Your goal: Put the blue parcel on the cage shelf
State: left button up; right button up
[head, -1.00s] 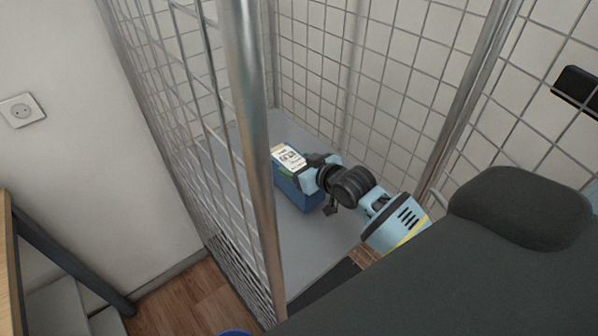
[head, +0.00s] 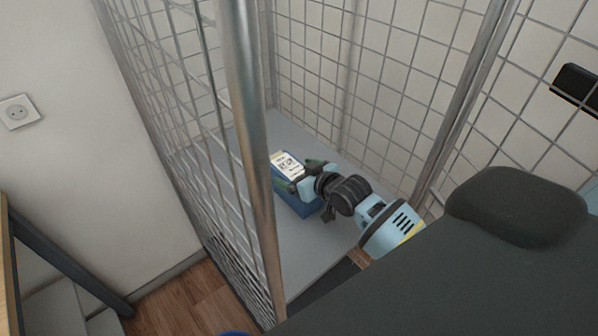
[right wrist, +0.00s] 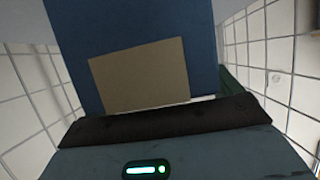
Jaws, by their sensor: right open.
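The blue parcel (head: 305,207), with a white label on top, is inside the wire cage at the shelf (head: 300,245), a flat grey surface. It looks upright and seems to rest on the shelf. My right gripper (head: 303,179) is at the parcel's right side, its jaws open with the fingers near the parcel's top. In the right wrist view, the parcel (right wrist: 150,25) fills the upper middle, with a tan patch facing the camera. The dark gripper edge hides its lower part. My left gripper is not in view.
A metal cage post (head: 246,120) stands in front, left of the parcel. Wire mesh walls (head: 405,75) enclose the shelf at the back and sides. Bare shelf shows around the parcel. A table edge (head: 12,275) is at the far left.

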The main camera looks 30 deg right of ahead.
jog(key=shift+r, duration=0.2)
jog(key=v, duration=1.2)
jog(key=shift+p, duration=0.4)
jog(key=shift+f, duration=0.15)
dwell(0.3)
